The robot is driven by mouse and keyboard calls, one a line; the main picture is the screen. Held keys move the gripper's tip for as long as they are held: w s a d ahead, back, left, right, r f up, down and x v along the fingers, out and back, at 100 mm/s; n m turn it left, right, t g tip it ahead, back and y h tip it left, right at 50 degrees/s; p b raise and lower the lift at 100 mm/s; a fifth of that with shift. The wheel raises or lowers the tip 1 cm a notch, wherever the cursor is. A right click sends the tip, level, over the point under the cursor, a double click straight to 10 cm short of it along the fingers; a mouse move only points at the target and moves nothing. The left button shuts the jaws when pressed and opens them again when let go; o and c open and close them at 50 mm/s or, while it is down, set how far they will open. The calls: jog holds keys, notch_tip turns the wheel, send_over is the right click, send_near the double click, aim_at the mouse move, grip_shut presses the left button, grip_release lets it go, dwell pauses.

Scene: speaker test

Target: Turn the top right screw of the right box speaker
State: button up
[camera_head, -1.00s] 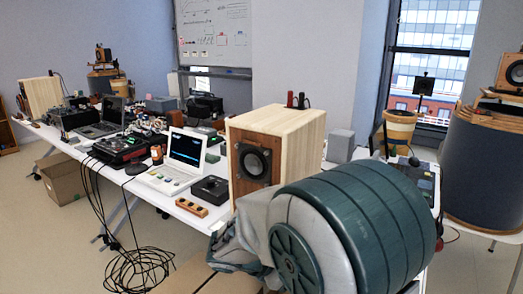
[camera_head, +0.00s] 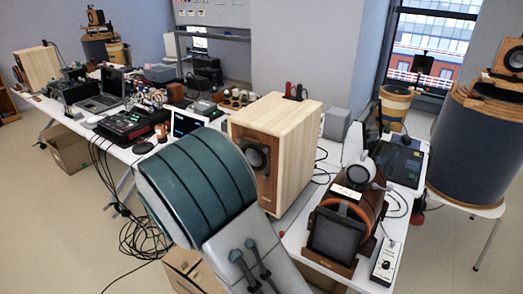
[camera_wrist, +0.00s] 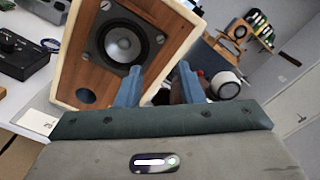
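The right box speaker (camera_head: 300,160) is a pale wooden box with a brown front and a black driver. It stands upright on the white table. In the wrist view its front (camera_wrist: 120,50) fills the upper left and looks tilted. Screw heads show around the driver, one above left (camera_wrist: 105,5) and one at its right (camera_wrist: 160,38), which looks like the top right one. My gripper (camera_wrist: 158,78) has two blue fingers spread apart with nothing between them. The left finger overlaps the speaker's lower right front; contact cannot be told. My arm hides the gripper in the head view.
A laptop (camera_head: 188,120) and other electronics fill the table to the left. Another box speaker (camera_head: 38,65) stands at the far left. Cables hang by the table.

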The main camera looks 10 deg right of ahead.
aim_at(265, 151)
jog(key=p+x, duration=0.1)
jog(key=x, duration=1.1)
jog(key=shift+s, duration=0.1)
grip_shut()
